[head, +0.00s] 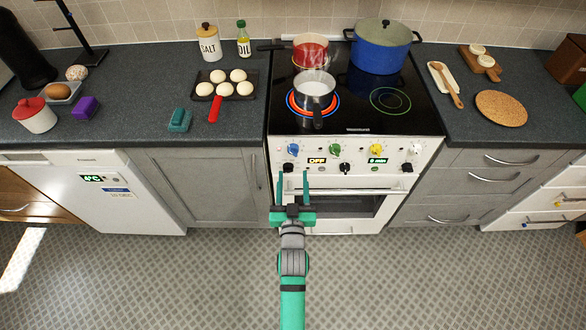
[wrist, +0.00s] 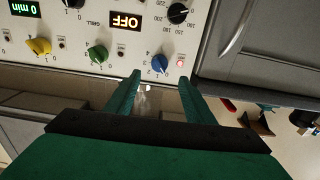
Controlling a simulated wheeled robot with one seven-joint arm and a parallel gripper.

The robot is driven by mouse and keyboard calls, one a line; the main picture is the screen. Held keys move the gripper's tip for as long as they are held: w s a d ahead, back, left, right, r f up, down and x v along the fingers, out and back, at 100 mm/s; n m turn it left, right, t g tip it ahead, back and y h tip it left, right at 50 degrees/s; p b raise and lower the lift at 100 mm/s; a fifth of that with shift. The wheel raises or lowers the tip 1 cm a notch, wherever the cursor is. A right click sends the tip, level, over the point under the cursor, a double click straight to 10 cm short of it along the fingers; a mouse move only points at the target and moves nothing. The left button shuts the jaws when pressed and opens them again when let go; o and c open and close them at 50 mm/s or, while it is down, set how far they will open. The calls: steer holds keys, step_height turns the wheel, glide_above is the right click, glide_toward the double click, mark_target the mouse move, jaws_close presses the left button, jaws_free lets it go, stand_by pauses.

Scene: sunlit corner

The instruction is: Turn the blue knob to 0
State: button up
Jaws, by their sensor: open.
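The blue knob (head: 293,149) is at the left end of the stove's control panel. In the wrist view the blue knob (wrist: 160,63) shows just beyond my fingertips, with small numbers around it and a lit red lamp (wrist: 180,62) beside it. I cannot tell which number it points to. My gripper (head: 293,174) is open and empty, in front of the oven and just below the knob. In the wrist view my gripper (wrist: 160,78) has its two fingers apart, one toward each side of the knob, and no contact shows.
A steaming saucepan (head: 314,90) stands on a glowing front left burner (head: 293,108). Green (head: 335,149), yellow (head: 376,149) and white (head: 416,149) knobs share the panel, with black knobs below. The oven handle (head: 330,190) runs across under them. The floor (head: 200,275) is clear.

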steer(key=shift+s, duration=0.75)
steer(key=shift+s+f, duration=0.1)
steer(key=s+r+g, duration=0.2)
steer(key=s, duration=3.5)
steer(key=shift+r+g, duration=0.15)
steer(key=shift+g, duration=0.15)
steer(key=shift+s, duration=0.15)
steer(key=shift+c, duration=0.4)
